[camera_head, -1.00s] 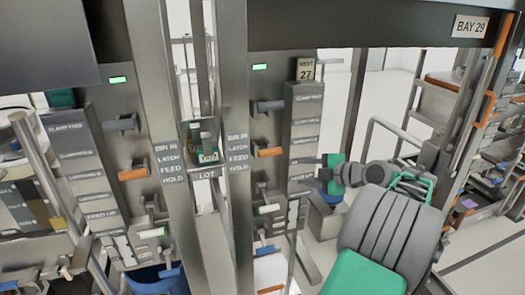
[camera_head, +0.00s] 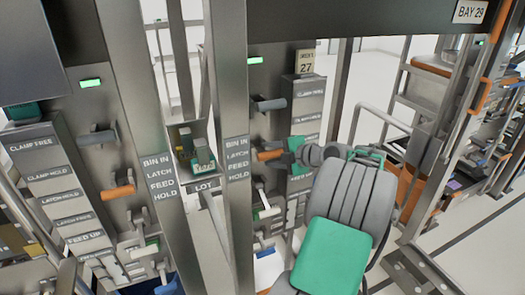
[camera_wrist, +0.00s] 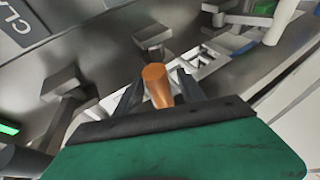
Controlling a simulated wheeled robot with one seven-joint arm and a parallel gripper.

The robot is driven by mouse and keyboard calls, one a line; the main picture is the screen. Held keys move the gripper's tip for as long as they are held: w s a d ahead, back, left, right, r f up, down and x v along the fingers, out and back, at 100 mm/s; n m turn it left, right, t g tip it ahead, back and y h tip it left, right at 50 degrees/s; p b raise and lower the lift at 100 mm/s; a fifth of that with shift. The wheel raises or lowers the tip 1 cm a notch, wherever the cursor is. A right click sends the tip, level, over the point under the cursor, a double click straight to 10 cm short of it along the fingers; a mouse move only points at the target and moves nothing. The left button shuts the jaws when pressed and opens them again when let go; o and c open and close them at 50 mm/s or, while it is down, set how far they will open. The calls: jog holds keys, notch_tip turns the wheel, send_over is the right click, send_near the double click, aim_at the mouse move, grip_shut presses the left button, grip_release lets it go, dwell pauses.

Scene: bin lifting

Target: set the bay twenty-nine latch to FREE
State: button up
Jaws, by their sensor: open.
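An orange-handled lever (camera_head: 270,155) sticks out of the right-hand column, level with the LATCH and FEED labels on the post (camera_head: 237,160). My gripper (camera_head: 288,151) is at its end in the head view. In the wrist view the orange handle (camera_wrist: 157,85) lies between the two dark fingers of my gripper (camera_wrist: 159,78), which are open with gaps on both sides. A BAY 29 sign (camera_head: 470,11) hangs at the top right.
A grey lever (camera_head: 270,104) sits above the orange one; it seems to show in the wrist view too. The left column has another orange lever (camera_head: 118,191). Bins stand on the shelf (camera_head: 195,170) between the posts. A metal rail (camera_head: 385,118) stands behind my arm.

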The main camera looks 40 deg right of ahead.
jog(key=x, duration=0.3)
jog(key=shift+w+f+p, duration=0.1)
jog(key=shift+w+p, duration=0.2)
jog(key=shift+p, duration=0.05)
jog(key=shift+c, duration=0.2)
grip_shut()
dwell(0.9)
